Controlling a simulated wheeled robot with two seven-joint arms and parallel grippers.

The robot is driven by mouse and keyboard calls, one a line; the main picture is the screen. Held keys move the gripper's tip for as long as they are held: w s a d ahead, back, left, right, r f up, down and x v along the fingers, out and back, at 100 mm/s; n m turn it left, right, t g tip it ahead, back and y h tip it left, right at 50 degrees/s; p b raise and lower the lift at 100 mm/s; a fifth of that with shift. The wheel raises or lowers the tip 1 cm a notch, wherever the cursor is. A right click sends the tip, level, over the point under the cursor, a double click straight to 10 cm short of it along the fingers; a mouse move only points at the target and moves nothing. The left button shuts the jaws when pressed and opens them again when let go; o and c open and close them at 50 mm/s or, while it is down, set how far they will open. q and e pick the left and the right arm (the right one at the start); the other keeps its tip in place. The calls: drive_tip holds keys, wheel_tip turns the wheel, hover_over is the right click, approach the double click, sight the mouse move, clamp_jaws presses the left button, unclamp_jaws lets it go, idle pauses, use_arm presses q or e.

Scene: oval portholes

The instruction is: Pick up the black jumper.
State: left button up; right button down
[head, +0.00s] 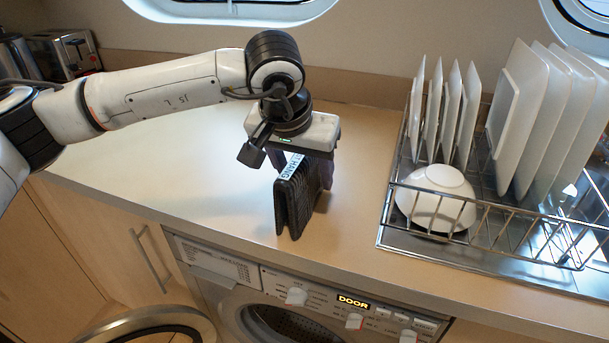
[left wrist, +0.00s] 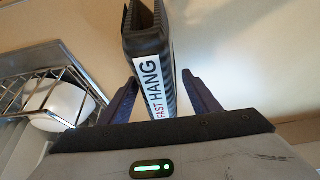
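The black jumper (head: 298,203) is a dark, ribbed, folded bundle standing upright on the counter near its front edge, above the washing machine. A white label reading "FAST HANG" shows on its top edge. It also shows in the left wrist view (left wrist: 148,45). My left gripper (head: 300,165) is right over the jumper, pointing down. In the left wrist view its two dark fingers (left wrist: 160,76) stand on either side of the jumper. A small gap shows at the right finger; the left finger is very close or touching. My right gripper is not in view.
A wire dish rack (head: 480,238) with white plates (head: 520,110) and an upturned bowl (head: 437,190) stands to the right. A washing machine (head: 300,297) is under the counter. A toaster (head: 70,53) stands at the back left. The counter (head: 165,165) left of the jumper is clear.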

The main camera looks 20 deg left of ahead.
use_arm(q)
clamp_jaws()
